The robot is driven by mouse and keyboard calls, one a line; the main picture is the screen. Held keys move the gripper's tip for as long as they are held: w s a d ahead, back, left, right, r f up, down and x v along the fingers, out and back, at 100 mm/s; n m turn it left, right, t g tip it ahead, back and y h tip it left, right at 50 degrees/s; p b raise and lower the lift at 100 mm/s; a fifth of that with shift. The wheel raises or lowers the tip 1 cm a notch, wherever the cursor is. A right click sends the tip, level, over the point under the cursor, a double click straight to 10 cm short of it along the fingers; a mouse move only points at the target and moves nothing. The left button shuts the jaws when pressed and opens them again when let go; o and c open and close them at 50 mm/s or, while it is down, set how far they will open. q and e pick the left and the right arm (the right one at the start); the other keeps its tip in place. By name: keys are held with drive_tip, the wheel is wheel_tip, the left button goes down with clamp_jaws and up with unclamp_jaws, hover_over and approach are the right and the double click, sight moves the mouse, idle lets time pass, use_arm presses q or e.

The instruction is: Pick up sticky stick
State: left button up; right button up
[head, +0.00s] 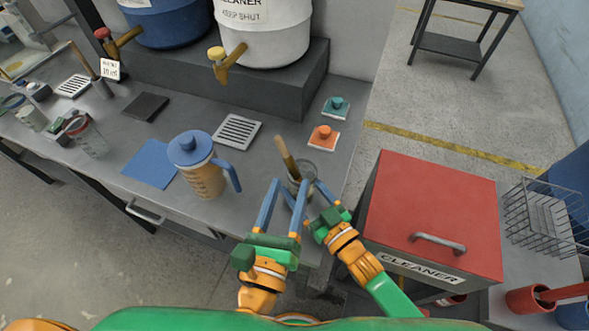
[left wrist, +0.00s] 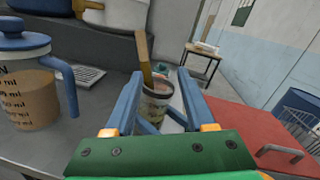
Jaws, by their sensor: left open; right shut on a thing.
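The wooden stick (head: 286,157) stands tilted in a small clear jar (head: 302,170) near the front of the grey counter. In the left wrist view the stick (left wrist: 144,58) rises from the jar (left wrist: 157,103), which holds brownish stuff and has a pale label. My left gripper (head: 289,190) is open and empty, with its blue fingers pointing at the jar and stick. In the left wrist view the fingers (left wrist: 160,85) frame the jar. My right gripper (head: 303,189) is shut on the jar from the right front. The stick's lower end is hidden in the jar.
A blue-lidded measuring jug (head: 203,178) stands left of the jar, beside a blue mat (head: 150,164). Orange (head: 323,138) and teal (head: 336,107) knobbed pieces lie behind. A red-topped cleaner box (head: 432,205) stands close on the right. Blue and white drums (head: 262,38) stand at the back.

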sight(295, 172)
use_arm(q)
drive_tip(key=w+f+y, duration=0.1)
drive_tip(key=w, duration=1)
drive_tip(key=shift+w+n, duration=0.4)
drive_tip(key=shift+a, duration=0.1)
clamp_jaws()
